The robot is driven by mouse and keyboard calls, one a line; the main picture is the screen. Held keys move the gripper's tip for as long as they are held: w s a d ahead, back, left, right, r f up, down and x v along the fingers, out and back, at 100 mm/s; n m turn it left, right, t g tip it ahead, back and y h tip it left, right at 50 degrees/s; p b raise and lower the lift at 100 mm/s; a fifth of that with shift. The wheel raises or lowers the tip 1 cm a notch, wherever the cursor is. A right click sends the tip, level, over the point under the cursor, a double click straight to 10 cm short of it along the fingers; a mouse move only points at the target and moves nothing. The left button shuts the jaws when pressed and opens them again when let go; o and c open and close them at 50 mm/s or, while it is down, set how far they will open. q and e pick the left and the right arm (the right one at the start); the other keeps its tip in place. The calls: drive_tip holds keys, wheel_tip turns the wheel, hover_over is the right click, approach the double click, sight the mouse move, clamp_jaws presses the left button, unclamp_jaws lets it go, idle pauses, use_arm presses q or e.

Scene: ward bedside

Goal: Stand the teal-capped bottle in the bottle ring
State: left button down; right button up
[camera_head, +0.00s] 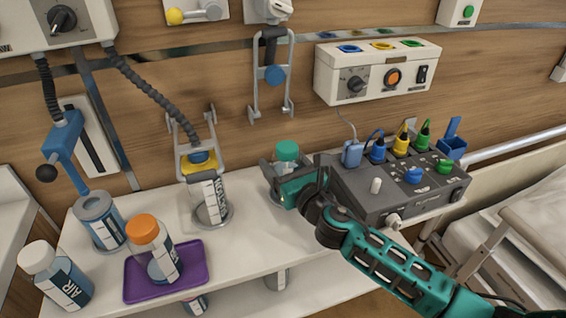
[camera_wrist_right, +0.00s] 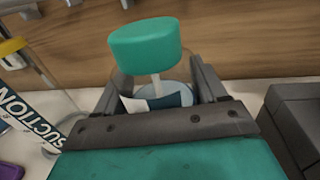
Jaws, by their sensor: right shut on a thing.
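The teal-capped bottle (camera_head: 287,151) is upright over the white shelf, in the right-middle of the head view. My right gripper (camera_head: 292,187) is shut around its body below the cap. In the right wrist view the teal cap (camera_wrist_right: 145,43) stands above the dark fingers (camera_wrist_right: 168,100), with a pale neck and part of a white and dark blue label below it. The gripper hides most of the body and the base. I cannot clearly make out the bottle ring, nor whether the base touches the shelf. My left gripper is not in view.
A suction jar (camera_head: 208,206) stands left of the bottle; a grey device (camera_head: 392,198) with coloured plugs stands close on its right. An orange-capped bottle (camera_head: 153,248) is on the purple tray (camera_head: 188,284). A white-capped bottle (camera_head: 55,275) is far left. The front-middle shelf (camera_head: 245,245) is clear.

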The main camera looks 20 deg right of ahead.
drive_tip(key=o, duration=1.3)
drive_tip(key=shift+s+f, duration=0.15)
drive_tip(key=s, duration=0.3)
drive_tip(key=s+d, duration=0.1)
drive_tip(key=s, duration=0.3)
drive_tip(key=s+d, duration=0.1)
drive_tip(key=s, duration=0.3)
drive_tip(key=shift+b, duration=0.4)
drive_tip(key=shift+s+d, duration=0.2)
drive_tip(key=shift+s, duration=0.5)
drive_tip(key=shift+s, duration=0.1)
